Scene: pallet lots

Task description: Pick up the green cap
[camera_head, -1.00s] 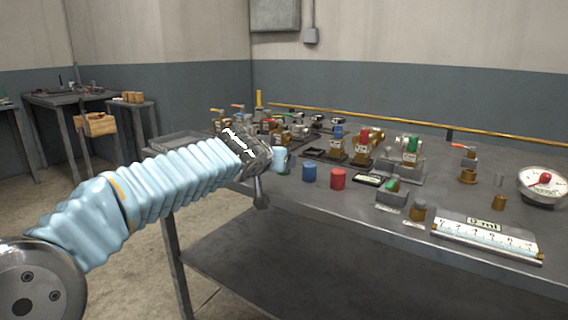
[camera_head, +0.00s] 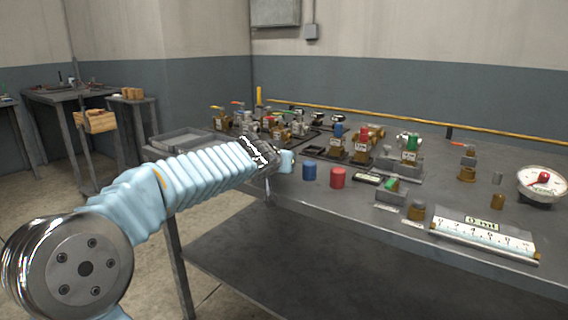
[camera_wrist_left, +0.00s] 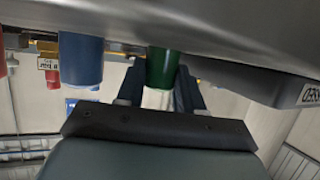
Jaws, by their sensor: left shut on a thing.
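The green cap (camera_wrist_left: 163,68) shows in the wrist view as a dark green cylinder between the two fingers of my left gripper (camera_wrist_left: 160,96). The gripper is shut on it. Its far end meets the grey table surface in that picture, and I cannot tell whether it touches the table. In the head view my left gripper (camera_head: 287,161) is at the left part of the table, just left of the blue cap, and the green cap is hidden there. My right gripper is not in view.
A blue cap (camera_head: 309,171) and a red cap (camera_head: 338,177) stand to the right of the gripper. The blue cap (camera_wrist_left: 81,60) is close beside it in the wrist view. Several valves stand behind, and a scale plate (camera_head: 484,238) lies at the right front.

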